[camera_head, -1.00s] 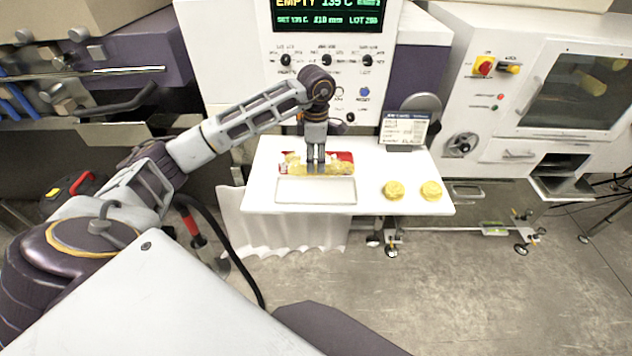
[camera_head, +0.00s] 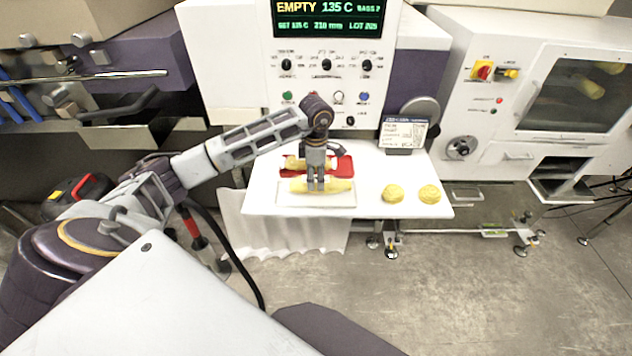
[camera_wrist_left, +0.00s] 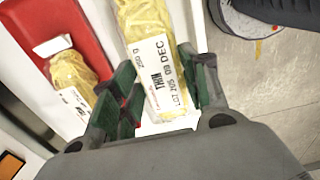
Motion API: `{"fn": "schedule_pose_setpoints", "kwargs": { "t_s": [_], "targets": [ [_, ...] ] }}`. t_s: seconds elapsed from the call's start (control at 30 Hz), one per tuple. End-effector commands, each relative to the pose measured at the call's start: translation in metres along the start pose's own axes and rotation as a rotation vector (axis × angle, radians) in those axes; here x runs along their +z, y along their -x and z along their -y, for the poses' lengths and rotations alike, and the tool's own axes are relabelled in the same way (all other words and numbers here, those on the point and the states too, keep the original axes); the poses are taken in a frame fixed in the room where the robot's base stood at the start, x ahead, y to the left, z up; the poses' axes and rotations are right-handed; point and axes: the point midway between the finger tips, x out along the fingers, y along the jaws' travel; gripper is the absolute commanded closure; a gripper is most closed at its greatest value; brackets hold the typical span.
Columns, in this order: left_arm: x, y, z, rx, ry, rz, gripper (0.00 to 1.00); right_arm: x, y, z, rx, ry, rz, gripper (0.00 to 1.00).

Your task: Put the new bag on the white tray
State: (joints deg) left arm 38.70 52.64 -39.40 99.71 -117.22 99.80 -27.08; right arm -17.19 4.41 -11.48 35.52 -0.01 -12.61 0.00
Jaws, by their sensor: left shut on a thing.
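My left gripper (camera_head: 315,188) is shut on a clear bag of yellow noodles (camera_head: 338,185), seen in the left wrist view (camera_wrist_left: 145,20) with a white printed label. The bag is over the white tray (camera_head: 290,204), lengthwise along it. I cannot tell whether it touches the tray floor. Behind it lies the red tray (camera_head: 345,164), also at the left of the wrist view (camera_wrist_left: 62,22). Another yellow bag (camera_wrist_left: 70,70) lies in the red tray, partly hidden by my gripper in the head view. My right gripper is not in view.
Two yellow noodle nests (camera_head: 393,194) sit on the right of the white table (camera_head: 375,172). A small printed sign (camera_head: 403,130) stands at its back right. The machine with the display (camera_head: 328,18) rises behind the table.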

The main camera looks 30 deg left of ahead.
Motion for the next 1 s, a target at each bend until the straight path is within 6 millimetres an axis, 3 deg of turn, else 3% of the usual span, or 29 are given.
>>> {"fn": "schedule_pose_setpoints", "kwargs": {
  "t_s": [0.23,0.7,0.73,0.9,1.0],
  "targets": [
    [0.001,-0.021,0.000,0.000,0.000,0.002,0.87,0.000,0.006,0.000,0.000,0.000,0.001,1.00],
    [0.001,-0.027,0.000,0.001,0.000,0.002,0.87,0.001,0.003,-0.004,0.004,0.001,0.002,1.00],
    [0.001,-0.027,0.000,0.000,0.000,0.001,0.52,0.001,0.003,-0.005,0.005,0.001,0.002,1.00],
    [0.001,-0.027,0.000,0.000,0.000,0.001,0.33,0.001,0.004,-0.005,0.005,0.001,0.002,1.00],
    [0.001,-0.027,0.000,0.000,0.000,0.001,0.33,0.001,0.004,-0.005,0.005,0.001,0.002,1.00]
  ]
}}
